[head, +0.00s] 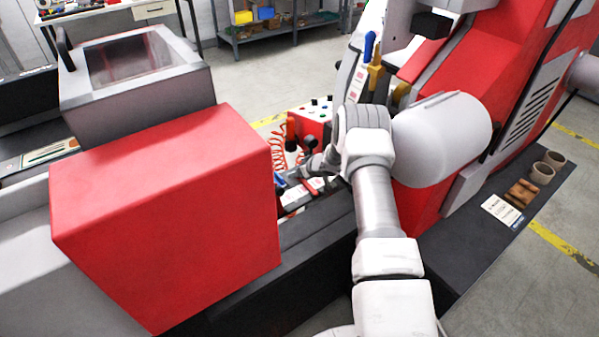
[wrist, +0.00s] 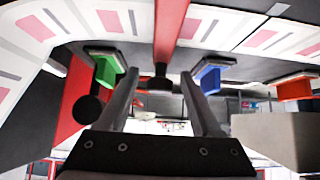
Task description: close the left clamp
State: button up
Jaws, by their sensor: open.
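My gripper (wrist: 158,80) is open in the wrist view, its two dark fingers spread apart with nothing held. A red bar (wrist: 172,30) with a dark end runs down from the top edge into the gap between the fingers. It may be part of the left clamp; I cannot tell for certain. In the head view my gripper (head: 305,172) is beyond the red box, over the label path, close to a red bar (head: 311,187). My arm partly hides this area, so contact with the bar cannot be told.
A large red box (head: 165,205) stands left of my arm, and the red and white machine body (head: 430,160) stands to its right. The wrist view shows a green block (wrist: 107,71), a blue block (wrist: 209,79) and an orange block (wrist: 297,88) around the fingers.

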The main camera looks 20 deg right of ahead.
jog(key=shift+v, duration=3.75)
jog(key=shift+w+r, duration=0.15)
jog(key=shift+r, duration=0.3)
notch_tip(320, 180, up, 8)
jog(key=h, duration=0.2)
notch_tip(320, 180, up, 14)
jog(key=m+h, duration=0.2)
send_over(308, 185)
jog(key=s+d, duration=0.1)
jog(key=s, duration=0.3)
jog(key=s+a+r+m+h, duration=0.1)
jog(key=s+a+r+h, duration=0.15)
jog(key=s+r, duration=0.9)
jog(key=s+a+g+y, duration=0.1)
jog(key=s+a, duration=0.2)
jog(key=s, duration=0.6)
jog(key=s+a+r+g+y, duration=0.1)
jog(key=s+a, duration=0.2)
jog(key=s, duration=0.6)
jog(key=s+a+g+y, duration=0.1)
jog(key=s+a, duration=0.3)
jog(key=s, duration=0.5)
jog(key=shift+r+m+y, duration=0.25)
jog(key=shift+m+y, duration=0.05)
jog(key=shift+y, duration=0.05)
